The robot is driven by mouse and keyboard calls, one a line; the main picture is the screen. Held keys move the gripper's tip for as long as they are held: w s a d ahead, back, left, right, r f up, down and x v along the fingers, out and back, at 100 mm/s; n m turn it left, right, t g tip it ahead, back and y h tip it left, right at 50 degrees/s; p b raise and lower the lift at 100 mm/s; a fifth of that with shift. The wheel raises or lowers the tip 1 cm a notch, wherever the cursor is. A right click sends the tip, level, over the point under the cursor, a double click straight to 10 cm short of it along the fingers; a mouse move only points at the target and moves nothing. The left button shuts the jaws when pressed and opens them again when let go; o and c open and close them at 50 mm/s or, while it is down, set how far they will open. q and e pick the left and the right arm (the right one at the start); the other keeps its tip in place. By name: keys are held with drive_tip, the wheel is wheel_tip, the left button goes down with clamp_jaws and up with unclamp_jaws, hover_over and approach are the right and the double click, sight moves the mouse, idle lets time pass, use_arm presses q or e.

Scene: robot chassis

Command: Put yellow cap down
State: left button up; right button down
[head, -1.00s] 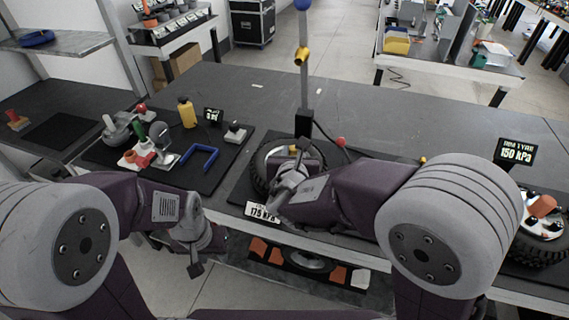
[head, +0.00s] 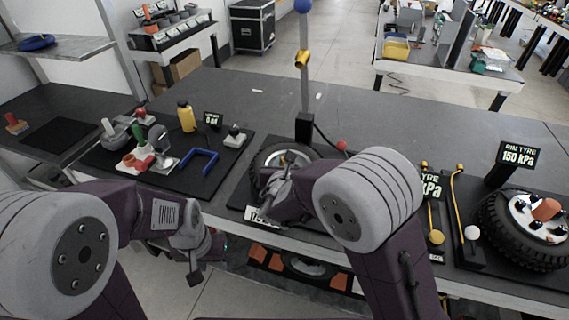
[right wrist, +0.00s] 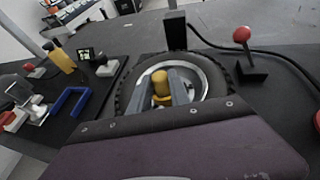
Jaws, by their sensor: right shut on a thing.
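In the right wrist view, a yellow cap (right wrist: 160,84) sits between the two grey fingers of my right gripper (right wrist: 168,84), which are shut on it. Behind and around it show the rim and black tyre (right wrist: 212,66) of a wheel lying on the bench; I cannot tell whether the cap touches the rim. In the head view, my right gripper (head: 286,162) is over this tyre (head: 262,158), and the cap is hidden. My left gripper (head: 195,277) hangs empty in front of the bench edge, pointing down; its finger gap does not show.
A second tyre (head: 522,238) with an orange part lies at the right, beside yellow-hosed stands (head: 458,205). A post (head: 304,85) rises behind the first tyre. A blue U-shaped part (head: 198,162) and a yellow bottle (head: 187,117) stand left.

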drive_tip(key=shift+f, duration=0.2)
drive_tip(key=c, duration=1.2)
unclamp_jaws()
drive_tip(key=shift+r, duration=0.1)
drive_tip(key=shift+s+r, duration=0.15)
drive_tip(key=shift+r, duration=0.15)
drive_tip(key=p+v, duration=0.1)
drive_tip(key=v, duration=1)
drive_tip(key=shift+s, duration=0.3)
drive_tip(key=shift+r, duration=0.1)
